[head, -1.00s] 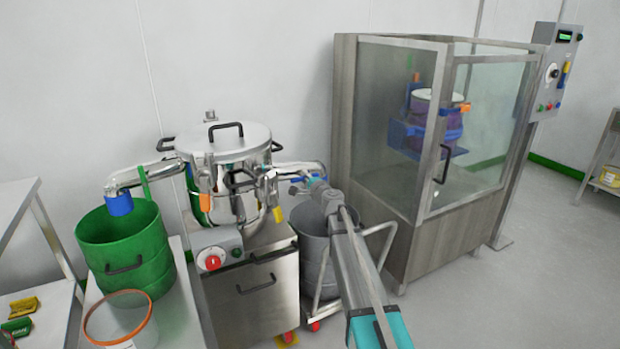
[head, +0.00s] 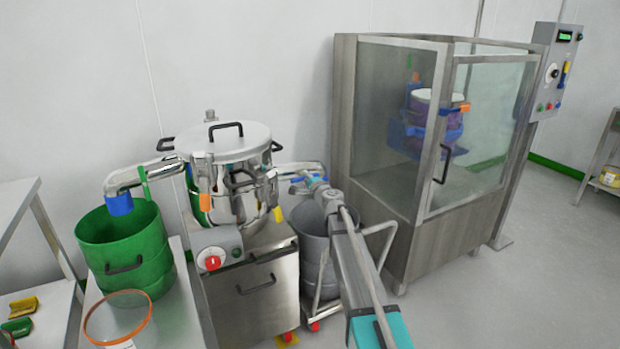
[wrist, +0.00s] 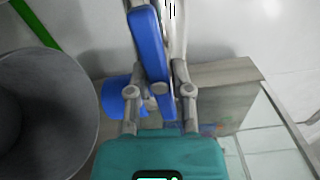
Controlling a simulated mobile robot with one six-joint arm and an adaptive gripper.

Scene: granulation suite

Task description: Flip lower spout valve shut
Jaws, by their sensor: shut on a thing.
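The steel vessel (head: 228,200) has a bright pipe spout on each side. My arm reaches to the right spout (head: 300,167), and my gripper (wrist: 158,88) is shut on a long blue lever handle (wrist: 148,45). The handle stands upright and slightly tilted between the fingers in the wrist view. A blue sleeve (wrist: 115,98) shows just left of the fingers. The left spout (head: 135,180) has a green lever (head: 145,184) and a blue end (head: 119,205) over a green drum (head: 125,245).
A grey drum (head: 308,225) on a wheeled cart stands beneath the right spout; its opening (wrist: 45,110) fills the wrist view's left. A glass-walled cabinet (head: 395,200) stands close on the right. Open floor (head: 530,290) lies at front right.

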